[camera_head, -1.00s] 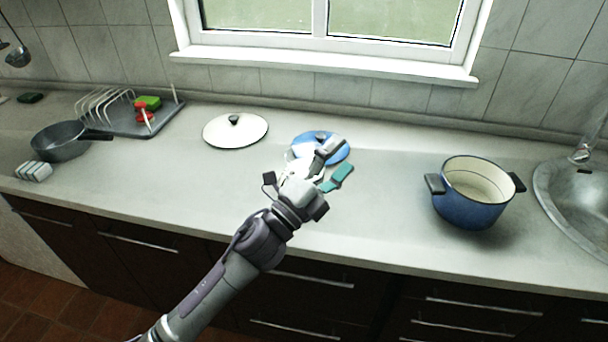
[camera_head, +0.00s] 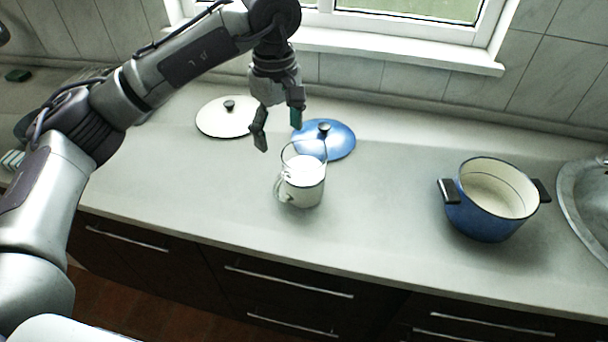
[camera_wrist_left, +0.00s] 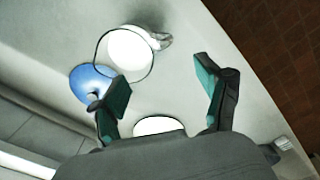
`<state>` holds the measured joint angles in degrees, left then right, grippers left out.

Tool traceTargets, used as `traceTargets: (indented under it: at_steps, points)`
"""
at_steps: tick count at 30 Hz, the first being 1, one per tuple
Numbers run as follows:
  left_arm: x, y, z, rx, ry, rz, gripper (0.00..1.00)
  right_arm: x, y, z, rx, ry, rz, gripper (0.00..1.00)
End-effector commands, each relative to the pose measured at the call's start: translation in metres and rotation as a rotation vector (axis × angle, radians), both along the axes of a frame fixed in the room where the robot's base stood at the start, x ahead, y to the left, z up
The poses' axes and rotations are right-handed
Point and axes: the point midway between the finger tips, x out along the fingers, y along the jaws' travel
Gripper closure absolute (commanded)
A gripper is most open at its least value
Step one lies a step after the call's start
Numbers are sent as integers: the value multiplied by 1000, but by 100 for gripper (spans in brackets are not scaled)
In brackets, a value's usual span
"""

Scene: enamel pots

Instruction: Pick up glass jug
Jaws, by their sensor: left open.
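The glass jug (camera_head: 302,183) stands upright on the counter, clear at the top with white in its lower part and a handle at its lower left. It also shows in the left wrist view (camera_wrist_left: 128,55), with its handle to the right. My left gripper (camera_head: 279,128) is open and empty, pointing down, above and behind the jug, apart from it. In the left wrist view my left gripper's two teal-padded fingers (camera_wrist_left: 162,82) are spread, with the jug beyond them. My right gripper is not in view.
A blue lid (camera_head: 335,143) lies just behind the jug, and a white lid (camera_head: 222,118) lies to the back left. A blue pot (camera_head: 490,212) stands at the right, beside the sink (camera_head: 578,190). The counter in front of the jug is clear.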

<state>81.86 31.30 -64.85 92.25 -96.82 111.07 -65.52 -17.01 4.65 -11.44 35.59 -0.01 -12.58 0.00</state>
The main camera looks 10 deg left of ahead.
Motion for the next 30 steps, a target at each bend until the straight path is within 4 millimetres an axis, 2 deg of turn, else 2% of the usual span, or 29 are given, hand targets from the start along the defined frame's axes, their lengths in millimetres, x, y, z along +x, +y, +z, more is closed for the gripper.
traceTargets:
  at_steps: [9,12,19,24,30]
  points:
    - [-2,0,-59,1,7,0,24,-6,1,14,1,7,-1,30]
    - [-2,0,-72,-1,6,0,24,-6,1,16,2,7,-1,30]
    - [-3,1,-88,-1,6,0,24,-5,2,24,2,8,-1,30]
    - [-5,2,-114,-2,8,0,24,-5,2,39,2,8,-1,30]
    - [-4,2,-132,-4,3,0,24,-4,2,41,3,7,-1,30]
